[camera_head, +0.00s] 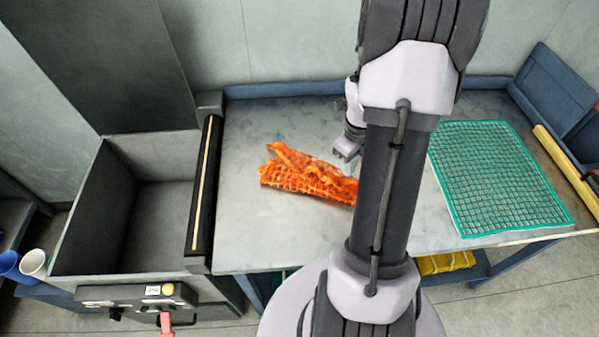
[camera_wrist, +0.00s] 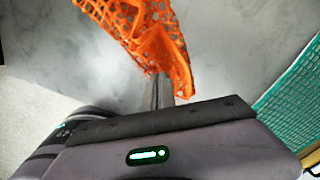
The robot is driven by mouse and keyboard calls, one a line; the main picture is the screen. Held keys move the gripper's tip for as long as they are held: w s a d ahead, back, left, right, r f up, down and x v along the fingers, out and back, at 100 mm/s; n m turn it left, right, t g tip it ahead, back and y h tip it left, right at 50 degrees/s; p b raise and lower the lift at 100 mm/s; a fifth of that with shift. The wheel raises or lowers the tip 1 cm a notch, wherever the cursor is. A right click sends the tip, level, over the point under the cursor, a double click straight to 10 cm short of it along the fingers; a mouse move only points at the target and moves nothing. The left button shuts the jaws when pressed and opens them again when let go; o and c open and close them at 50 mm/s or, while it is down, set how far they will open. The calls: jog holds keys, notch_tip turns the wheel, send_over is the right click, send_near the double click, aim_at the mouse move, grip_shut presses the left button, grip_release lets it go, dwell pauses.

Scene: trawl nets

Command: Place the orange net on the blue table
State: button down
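The orange net (camera_head: 305,178) is bunched up over the grey top of the blue-edged table (camera_head: 290,120), left of my arm. Its right end is hidden behind my arm, and I cannot tell how much of it touches the top. My gripper (camera_head: 349,172) is at the net's right end, partly covered by my arm. In the wrist view the fingers of my gripper (camera_wrist: 159,90) are close together, with a fold of the orange net (camera_wrist: 160,48) at their tips. They look shut on it.
A green net (camera_head: 500,180) lies flat on the right of the tabletop. A grey open bin (camera_head: 75,215) with a dark roller edge (camera_head: 205,190) stands at left. A blue tray (camera_head: 555,92) and a yellow bar (camera_head: 565,168) are at right. The table's left part is clear.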

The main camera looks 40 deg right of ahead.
jog(key=w+a+f, duration=0.3)
jog(key=w, duration=0.1)
jog(key=shift+a+f, duration=0.15)
jog(key=shift+a, duration=0.25)
